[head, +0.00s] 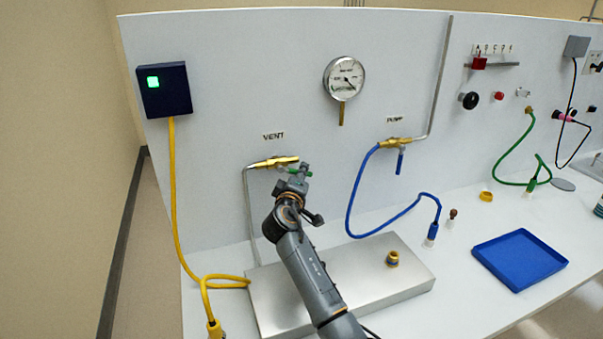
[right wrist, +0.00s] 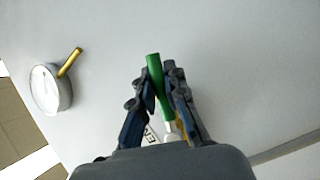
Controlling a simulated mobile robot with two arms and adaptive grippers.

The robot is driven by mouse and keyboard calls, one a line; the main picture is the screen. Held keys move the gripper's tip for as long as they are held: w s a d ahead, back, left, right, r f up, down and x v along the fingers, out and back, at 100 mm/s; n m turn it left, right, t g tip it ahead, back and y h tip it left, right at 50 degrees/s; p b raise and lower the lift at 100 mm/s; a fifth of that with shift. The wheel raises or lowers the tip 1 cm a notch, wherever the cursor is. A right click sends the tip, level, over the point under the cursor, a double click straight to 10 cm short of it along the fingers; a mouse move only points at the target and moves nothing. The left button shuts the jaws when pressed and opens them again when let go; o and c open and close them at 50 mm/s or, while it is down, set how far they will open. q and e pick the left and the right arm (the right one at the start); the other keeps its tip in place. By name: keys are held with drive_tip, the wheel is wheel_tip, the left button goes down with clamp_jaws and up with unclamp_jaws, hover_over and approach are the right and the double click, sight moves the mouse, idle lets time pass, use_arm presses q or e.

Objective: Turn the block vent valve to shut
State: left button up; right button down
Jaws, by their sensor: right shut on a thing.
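The vent valve (head: 273,162) is a brass body on the white panel, under the label VENT (head: 273,137). Its green lever handle (head: 299,172) points to the right, roughly along the pipe line. In the right wrist view the green handle (right wrist: 155,75) stands between the two fingers. My right gripper (head: 303,174) is shut on the green handle, and the same gripper (right wrist: 160,92) shows with its fingers on both sides of it. Part of the valve is hidden behind my gripper. My left gripper is not in view.
A gauge (head: 344,78) hangs above right. The pump valve (head: 402,143) has a blue handle and a blue hose (head: 352,205). A metal block (head: 375,258) stands below my arm, with a yellow cable (head: 173,200) at left. A blue tray (head: 519,259) lies at right.

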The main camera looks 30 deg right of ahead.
drive_tip(key=m, duration=0.1)
drive_tip(key=a+f+m+g+y, duration=0.1)
drive_tip(key=shift+w+f+m, duration=0.1)
drive_tip(key=shift+f+m, duration=0.1)
drive_tip(key=shift+m, duration=0.1)
drive_tip(key=shift+w+a+f+m+g+y+p, duration=0.2)
drive_tip(key=shift+a+f+m+y+p, duration=0.2)
drive_tip(key=shift+a+m+y+p, duration=0.55)
drive_tip(key=shift+w+a+f+m+g+y+p, duration=0.15)
drive_tip(key=shift+a+f+m+y+p, duration=0.35)
drive_tip(key=shift+m+y+p, duration=0.75)
drive_tip(key=shift+w+a+f+m+g+y+p, duration=0.1)
drive_tip(key=shift+w+a+f+m+y+p, duration=0.2)
drive_tip(key=shift+a+m+y+p, duration=0.8)
drive_tip(key=shift+s+d+f+p, duration=0.1)
drive_tip(key=shift+d+p, duration=0.1)
drive_tip(key=shift+p, duration=0.15)
